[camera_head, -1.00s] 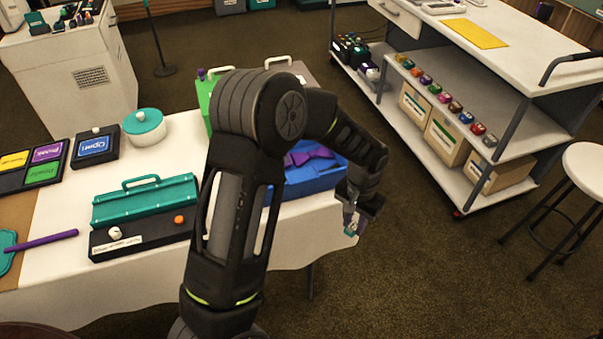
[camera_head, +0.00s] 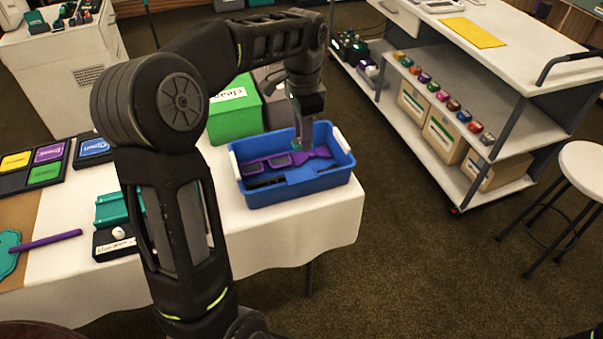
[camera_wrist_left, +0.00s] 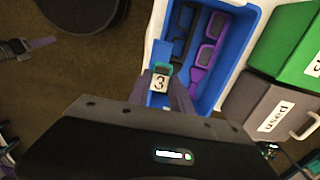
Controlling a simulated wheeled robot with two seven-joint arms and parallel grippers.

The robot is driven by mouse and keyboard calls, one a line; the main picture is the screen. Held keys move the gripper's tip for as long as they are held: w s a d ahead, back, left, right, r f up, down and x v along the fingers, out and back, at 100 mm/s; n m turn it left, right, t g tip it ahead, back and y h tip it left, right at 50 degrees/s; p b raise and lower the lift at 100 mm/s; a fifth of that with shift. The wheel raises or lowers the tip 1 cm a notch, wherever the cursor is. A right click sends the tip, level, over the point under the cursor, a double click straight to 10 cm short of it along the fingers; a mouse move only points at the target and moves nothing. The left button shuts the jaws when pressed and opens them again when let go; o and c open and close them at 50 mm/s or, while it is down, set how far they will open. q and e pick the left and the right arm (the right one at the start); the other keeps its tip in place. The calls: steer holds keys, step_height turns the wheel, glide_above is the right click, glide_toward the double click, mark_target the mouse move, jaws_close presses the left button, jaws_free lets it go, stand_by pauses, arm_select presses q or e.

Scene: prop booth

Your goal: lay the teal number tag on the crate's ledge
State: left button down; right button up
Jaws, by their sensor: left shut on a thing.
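The blue crate (camera_head: 298,192) stands at the right end of the white-covered table, with white handles on its short sides. A flat blue ledge (camera_head: 308,177) shows inside it. My left gripper (camera_head: 302,146) points down over the crate's back right part. In the left wrist view my left gripper (camera_wrist_left: 162,92) is shut on the teal number tag (camera_wrist_left: 160,80), whose white face reads "3". The tag appears over the crate's end near a white handle (camera_wrist_left: 155,25). I cannot tell whether it touches the crate.
Purple glasses and a purple bow tie (camera_head: 316,153) lie in the crate, with dark pieces beside them. A green box (camera_head: 235,118) and a grey box (camera_head: 277,104) stand behind it. My left arm hides part of the table. A shelved cart (camera_head: 465,150) stands at the right.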

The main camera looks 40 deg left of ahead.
arm_select(q)
glide_above(302, 176)
steer(key=shift+w+f, duration=0.2)
steer(key=shift+f, duration=2.3)
step_height(302, 176, down, 5)
steer(key=shift+f, duration=0.1)
steer(key=shift+s+d+f, duration=0.1)
steer(key=shift+s+f, duration=0.15)
steer(key=shift+f, duration=0.3)
steer(key=c, duration=1.6)
jaws_free()
steer(key=o, duration=0.5)
steer(key=shift+f, duration=0.1)
steer(key=shift+c, duration=0.2)
